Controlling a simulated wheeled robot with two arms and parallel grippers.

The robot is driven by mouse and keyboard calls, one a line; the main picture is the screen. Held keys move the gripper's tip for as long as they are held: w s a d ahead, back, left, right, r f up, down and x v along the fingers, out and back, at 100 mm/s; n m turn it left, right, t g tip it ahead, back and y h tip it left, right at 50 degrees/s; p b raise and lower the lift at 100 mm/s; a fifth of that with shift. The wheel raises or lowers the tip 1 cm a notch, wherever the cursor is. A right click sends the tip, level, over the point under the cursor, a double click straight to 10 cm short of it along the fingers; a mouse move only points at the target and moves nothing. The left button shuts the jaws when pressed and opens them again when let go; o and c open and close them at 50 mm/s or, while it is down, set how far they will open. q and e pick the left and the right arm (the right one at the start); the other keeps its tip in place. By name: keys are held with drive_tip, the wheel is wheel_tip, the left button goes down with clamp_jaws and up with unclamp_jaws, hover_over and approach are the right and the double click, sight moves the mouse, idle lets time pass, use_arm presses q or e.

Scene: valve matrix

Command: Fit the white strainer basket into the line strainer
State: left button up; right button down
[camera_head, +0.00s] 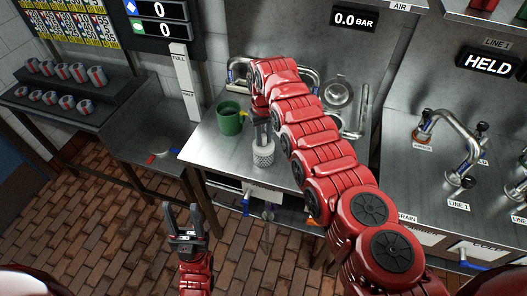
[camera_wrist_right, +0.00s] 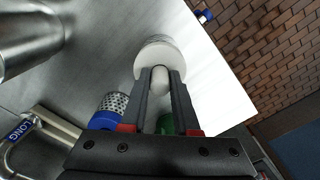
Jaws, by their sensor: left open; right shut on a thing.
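My right gripper (camera_head: 263,138) points down over the steel bench and is shut on the white strainer basket (camera_head: 263,156), a pale mesh cylinder. In the right wrist view the fingers (camera_wrist_right: 160,85) close on the stem of the white basket (camera_wrist_right: 157,53). I cannot tell whether the basket touches the bench. My left gripper (camera_head: 183,222) is open and empty, low in front of the bench over the brick floor. A round open metal fitting (camera_head: 337,92) at the back of the bench may be the line strainer; my right arm hides part of that area.
The right wrist view shows a blue-banded mesh basket (camera_wrist_right: 110,108), a tool labelled LONG (camera_wrist_right: 45,130) and a large metal cylinder (camera_wrist_right: 30,25). Pipes and valves (camera_head: 450,150) stand on the right bench.

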sight(262, 149)
drive_tip(key=shift+r, duration=0.1)
idle(0.3)
drive_tip(key=shift+w+r, duration=0.1)
drive_tip(key=shift+r, duration=0.5)
wheel_tip(262, 149, up, 2)
drive_tip(key=shift+r+p, duration=0.2)
drive_tip(key=shift+p, duration=0.1)
drive_tip(key=p, duration=0.1)
drive_tip(key=s+p, duration=0.1)
drive_tip(key=p, duration=0.1)
drive_tip(key=s+p, duration=0.1)
drive_tip(key=p, duration=0.1)
drive_tip(key=shift+a+r, duration=0.25)
drive_tip(key=shift+a, duration=0.05)
drive_tip(key=s+a+p, duration=0.5)
drive_tip(key=s+p, duration=0.5)
drive_tip(key=s, duration=0.2)
drive_tip(key=shift+s+r, duration=0.3)
drive_tip(key=shift+s, duration=0.1)
drive_tip(key=shift+s+a, duration=0.1)
